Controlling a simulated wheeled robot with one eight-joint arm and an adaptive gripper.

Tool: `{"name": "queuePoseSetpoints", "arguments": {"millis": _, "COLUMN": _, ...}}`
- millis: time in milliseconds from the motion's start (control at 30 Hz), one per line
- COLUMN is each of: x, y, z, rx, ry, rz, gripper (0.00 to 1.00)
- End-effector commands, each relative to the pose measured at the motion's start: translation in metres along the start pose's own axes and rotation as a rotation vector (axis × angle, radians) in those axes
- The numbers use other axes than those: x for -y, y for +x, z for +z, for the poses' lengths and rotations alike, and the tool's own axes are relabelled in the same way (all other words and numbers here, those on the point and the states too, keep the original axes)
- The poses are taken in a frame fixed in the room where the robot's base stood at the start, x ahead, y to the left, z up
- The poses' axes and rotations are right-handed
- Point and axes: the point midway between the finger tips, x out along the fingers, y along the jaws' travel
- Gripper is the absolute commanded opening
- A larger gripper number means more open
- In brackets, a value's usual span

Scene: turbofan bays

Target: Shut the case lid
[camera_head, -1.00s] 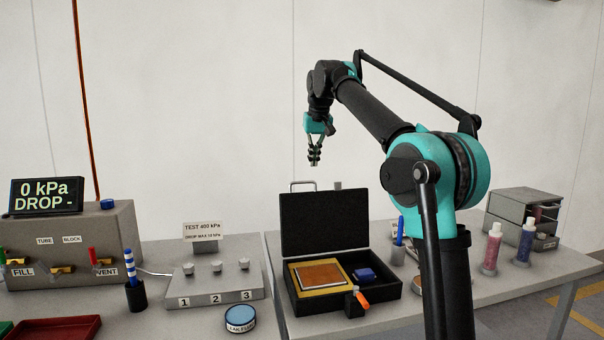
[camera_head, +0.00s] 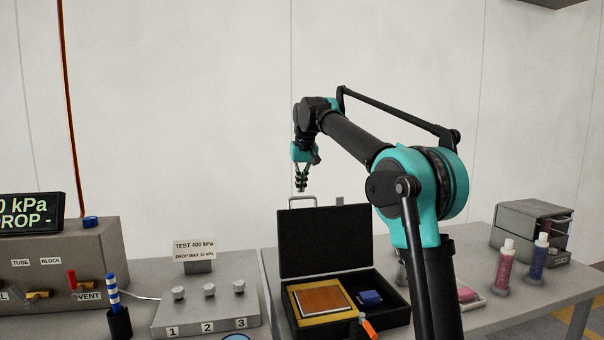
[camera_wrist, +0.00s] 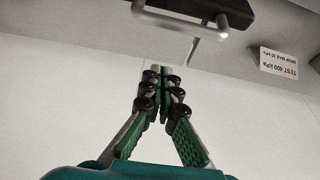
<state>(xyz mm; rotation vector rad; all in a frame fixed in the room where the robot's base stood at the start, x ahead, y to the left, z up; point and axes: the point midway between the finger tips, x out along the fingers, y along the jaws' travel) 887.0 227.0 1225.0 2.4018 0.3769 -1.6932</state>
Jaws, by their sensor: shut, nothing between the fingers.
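The black case (camera_head: 377,328) stands open on the table, with its lid (camera_head: 325,240) upright at the back. A metal handle (camera_head: 302,200) and a small grey latch tab stick up from the lid's top edge. My gripper (camera_head: 301,190) is shut and empty, pointing down just above and behind the lid's top edge near the handle. In the wrist view the closed fingertips (camera_wrist: 160,70) point toward the handle (camera_wrist: 180,22) and lid edge, apart from them in the picture. The case holds an orange-brown framed panel (camera_head: 323,300) and a blue block (camera_head: 369,298).
An orange-handled tool (camera_head: 368,327) is at the case's front. Left are a three-knob block (camera_head: 208,310), a test sign (camera_head: 194,250) and a gauge box (camera_head: 95,255). Bottles (camera_head: 506,265) and a grey drawer unit (camera_head: 530,225) stand right. The wall is behind the table.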

Motion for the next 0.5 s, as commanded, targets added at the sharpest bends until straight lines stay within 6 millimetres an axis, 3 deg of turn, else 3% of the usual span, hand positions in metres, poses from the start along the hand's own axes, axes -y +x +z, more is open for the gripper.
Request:
{"name": "queuePoseSetpoints", "arguments": {"millis": 33, "x": 0.0, "y": 0.011, "z": 0.0, "rx": 0.0, "ry": 0.0, "rz": 0.0, "gripper": 0.0}}
{"name": "queuePoseSetpoints", "arguments": {"millis": 300, "x": 0.0, "y": -0.002, "z": 0.03, "rx": 0.0, "ry": 0.0, "rz": 0.0, "gripper": 0.0}}
{"name": "queuePoseSetpoints", "arguments": {"millis": 500, "x": 0.0, "y": -0.004, "z": 0.037, "rx": 0.0, "ry": 0.0, "rz": 0.0, "gripper": 0.0}}
